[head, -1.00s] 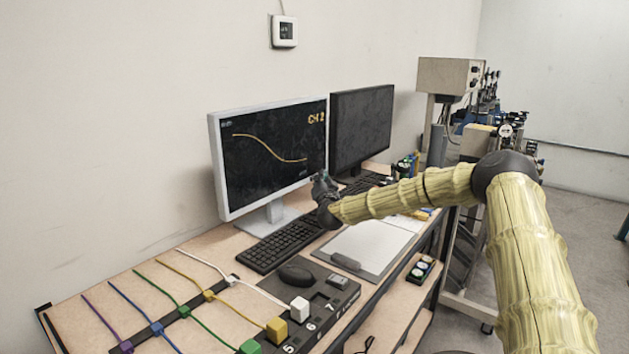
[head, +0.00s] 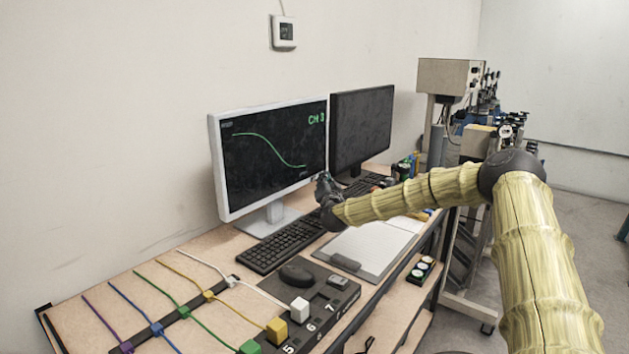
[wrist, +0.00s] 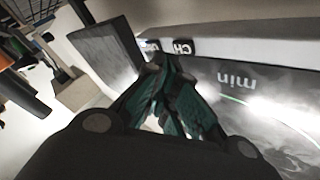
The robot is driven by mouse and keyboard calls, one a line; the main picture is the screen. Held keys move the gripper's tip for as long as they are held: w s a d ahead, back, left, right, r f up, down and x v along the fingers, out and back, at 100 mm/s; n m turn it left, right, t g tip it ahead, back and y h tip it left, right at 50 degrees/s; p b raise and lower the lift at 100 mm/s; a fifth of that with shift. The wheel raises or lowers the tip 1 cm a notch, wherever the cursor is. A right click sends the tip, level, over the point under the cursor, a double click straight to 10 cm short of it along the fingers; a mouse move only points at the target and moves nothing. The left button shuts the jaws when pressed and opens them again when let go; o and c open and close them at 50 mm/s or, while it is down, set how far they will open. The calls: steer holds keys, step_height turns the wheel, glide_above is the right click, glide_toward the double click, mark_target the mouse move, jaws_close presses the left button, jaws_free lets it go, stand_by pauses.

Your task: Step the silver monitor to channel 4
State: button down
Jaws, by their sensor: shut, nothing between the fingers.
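The silver monitor (head: 270,150) stands at the left on the desk. Its dark screen shows a green falling curve and the green text "CH 3" at the upper right. My gripper (head: 320,182) is at the lower right edge of this monitor in the head view. In the wrist view, my gripper's dark fingers (wrist: 158,65) are closed together with nothing between them. Their tips are close to the silver bezel (wrist: 240,45), by two small dark buttons (wrist: 182,47), one marked "CH". The other label is partly hidden by the fingertips. I cannot tell whether the tips touch a button.
A black monitor (head: 361,125) stands close behind at the right. A keyboard (head: 283,245), a mouse (head: 296,274) and a clipboard (head: 362,247) lie in front. Coloured cables with block plugs (head: 277,331) cover the left of the desk.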

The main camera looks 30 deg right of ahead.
steer(key=shift+s+d, duration=0.1)
steer(key=s, duration=0.1)
steer(key=s+d, duration=0.1)
steer(key=s, duration=0.1)
steer(key=s+p, duration=0.1)
steer(key=shift+s+d, duration=0.25)
steer(key=shift+d, duration=0.15)
steer(key=shift+d, duration=0.1)
stand_by(0.9)
